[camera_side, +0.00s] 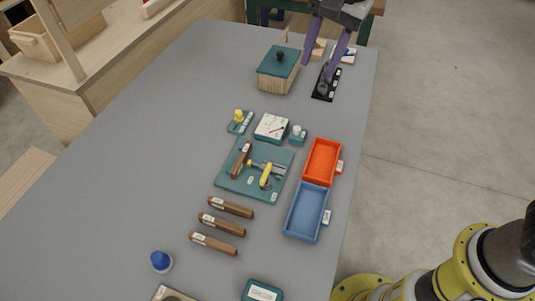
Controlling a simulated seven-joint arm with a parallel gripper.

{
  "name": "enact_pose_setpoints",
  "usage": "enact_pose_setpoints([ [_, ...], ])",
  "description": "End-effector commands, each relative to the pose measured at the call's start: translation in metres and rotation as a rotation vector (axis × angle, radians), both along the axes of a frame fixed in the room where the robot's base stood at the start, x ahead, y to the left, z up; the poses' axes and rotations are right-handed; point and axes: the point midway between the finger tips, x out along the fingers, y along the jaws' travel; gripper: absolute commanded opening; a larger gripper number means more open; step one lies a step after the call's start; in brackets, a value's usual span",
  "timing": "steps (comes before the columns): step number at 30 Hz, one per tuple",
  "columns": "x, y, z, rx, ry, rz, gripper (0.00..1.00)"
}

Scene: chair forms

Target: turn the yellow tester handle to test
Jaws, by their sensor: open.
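Two yellow parts show in the side view. A yellow handle (265,176) sits on a grey metal fixture on the teal board (228,185) mid-table. A small yellow knob (238,115) stands on a small teal base with white labels, just behind that board. I cannot tell for sure which is the tester handle, and the labels are too small to read. My gripper (319,70) is at the far end of the table, well away from both. Its purple fingers are apart, near a black labelled plate (318,95) with a dark upright part.
A lidded wooden box (276,80) stands left of my gripper. A white-faced box (271,126) and a white knob (297,132) sit behind the board. Orange (337,163) and blue (323,213) trays lie right. Several brown bars (222,225) lie in front. The table's left side is clear.

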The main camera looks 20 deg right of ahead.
Motion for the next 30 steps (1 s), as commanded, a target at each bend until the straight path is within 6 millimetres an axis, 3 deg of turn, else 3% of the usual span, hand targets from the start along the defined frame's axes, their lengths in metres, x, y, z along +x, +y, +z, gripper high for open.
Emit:
enact_pose_setpoints([
  [1, 0.006, 0.024, -0.019, -0.014, 0.030, 0.025, 0.45],
  [3, 0.010, 0.050, -0.041, -0.031, 0.060, 0.065, 0.45],
  [9, 0.000, 0.097, -0.097, -0.083, 0.137, 0.155, 0.45],
  [17, -0.010, 0.109, -0.122, -0.101, 0.160, 0.187, 0.45],
  [30, -0.011, 0.108, -0.204, -0.102, 0.162, 0.186, 0.45],
])
